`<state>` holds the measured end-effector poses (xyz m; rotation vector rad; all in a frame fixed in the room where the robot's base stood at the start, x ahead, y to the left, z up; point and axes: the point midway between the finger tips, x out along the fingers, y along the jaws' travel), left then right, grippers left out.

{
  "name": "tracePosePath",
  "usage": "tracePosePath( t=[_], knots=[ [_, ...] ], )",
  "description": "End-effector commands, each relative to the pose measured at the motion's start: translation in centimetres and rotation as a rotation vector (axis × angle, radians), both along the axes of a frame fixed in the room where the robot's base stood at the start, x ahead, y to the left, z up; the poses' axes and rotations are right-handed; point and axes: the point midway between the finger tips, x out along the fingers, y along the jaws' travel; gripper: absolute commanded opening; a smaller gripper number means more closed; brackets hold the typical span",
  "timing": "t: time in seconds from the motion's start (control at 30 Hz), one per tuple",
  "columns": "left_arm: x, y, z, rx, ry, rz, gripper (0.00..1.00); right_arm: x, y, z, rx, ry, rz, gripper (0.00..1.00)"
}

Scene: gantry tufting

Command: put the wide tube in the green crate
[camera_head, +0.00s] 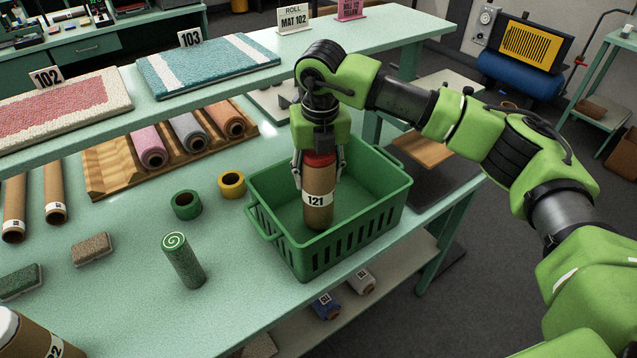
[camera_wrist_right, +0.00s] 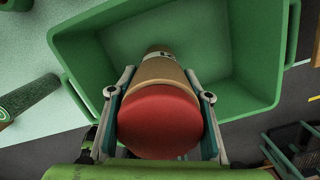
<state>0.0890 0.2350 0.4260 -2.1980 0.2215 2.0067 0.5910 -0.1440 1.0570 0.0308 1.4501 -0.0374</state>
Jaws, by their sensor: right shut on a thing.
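The wide tube (camera_head: 318,187) is brown cardboard with a red cap and a white label reading 121. It stands upright inside the green crate (camera_head: 377,205), near the middle. My right gripper (camera_head: 318,175) is shut on the tube's upper part from above. In the right wrist view the red cap of the tube (camera_wrist_right: 160,122) sits between the two fingers, and the crate (camera_wrist_right: 225,95) lies around and below it. I cannot tell whether the tube's lower end touches the crate floor. My left gripper is not in view.
A green roll with a spiral end (camera_head: 183,260), a green tape ring (camera_head: 187,204) and a yellow tape ring (camera_head: 232,184) are left of the crate. A wooden rack (camera_head: 112,171) holds several rolls behind. A raised shelf (camera_head: 250,88) carries carpet samples.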

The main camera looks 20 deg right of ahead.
Motion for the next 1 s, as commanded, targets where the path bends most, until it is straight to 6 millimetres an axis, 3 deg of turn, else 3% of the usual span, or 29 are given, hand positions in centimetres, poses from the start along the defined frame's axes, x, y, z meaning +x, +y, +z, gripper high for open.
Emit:
tracePosePath(
  t=[0.2,0.57,0.6,0.67,1.0],
  knots=[
    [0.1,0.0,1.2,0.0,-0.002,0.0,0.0,-0.1,0.0,-2.8,-0.001,0.003,-0.001,0.23],
    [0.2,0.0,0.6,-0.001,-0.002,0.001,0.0,0.0,0.0,-3.6,0.0,0.0,0.0,0.23],
    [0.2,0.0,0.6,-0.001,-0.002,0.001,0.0,0.0,0.0,-3.6,0.0,0.001,0.0,0.48],
    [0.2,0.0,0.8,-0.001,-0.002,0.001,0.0,0.0,0.0,-3.5,0.0,0.001,0.0,0.62],
    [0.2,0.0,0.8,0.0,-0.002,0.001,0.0,0.0,0.0,-3.4,0.0,0.001,0.0,0.62]
  ],
)
